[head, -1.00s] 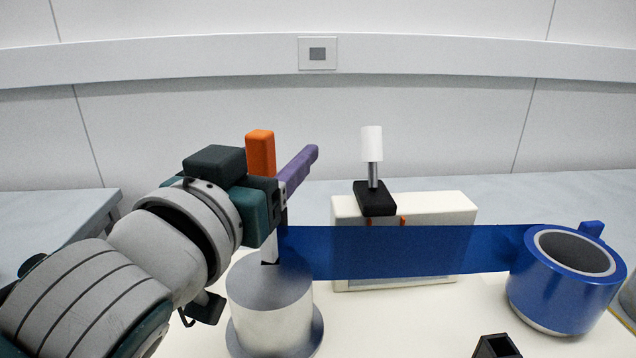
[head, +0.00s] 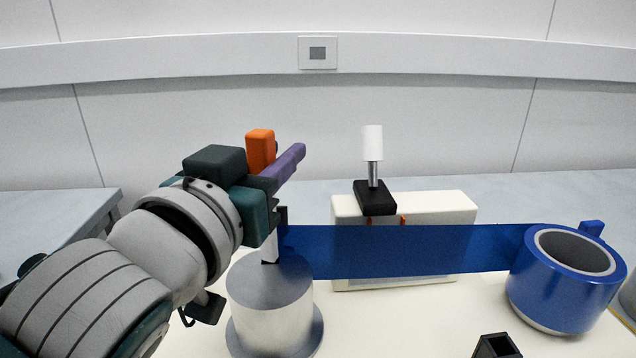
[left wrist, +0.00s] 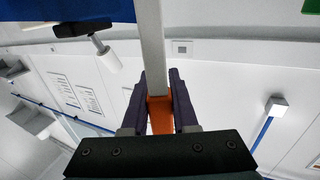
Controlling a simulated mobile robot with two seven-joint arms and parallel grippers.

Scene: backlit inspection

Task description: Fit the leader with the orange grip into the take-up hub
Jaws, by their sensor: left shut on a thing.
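My left gripper (head: 277,163) has purple fingers and is shut on the orange grip (head: 260,150). The left wrist view shows the orange grip (left wrist: 160,114) between the two fingers (left wrist: 160,100). The leader's pale bar (head: 269,247) runs from the gripper down to the top of the silver take-up hub (head: 270,305). I cannot tell whether its lower end is in the hub or just over it. The bar also shows in the left wrist view (left wrist: 151,45). Blue film (head: 410,251) stretches from the leader to the blue reel (head: 560,295) at right. My right gripper is not in view.
A cream box (head: 450,208) stands behind the film. A black block (head: 375,199) on it carries a white-capped post (head: 372,143). A dark square-mouthed piece (head: 497,346) is at the front edge of the picture. The pale tabletop between hub and reel is mostly clear.

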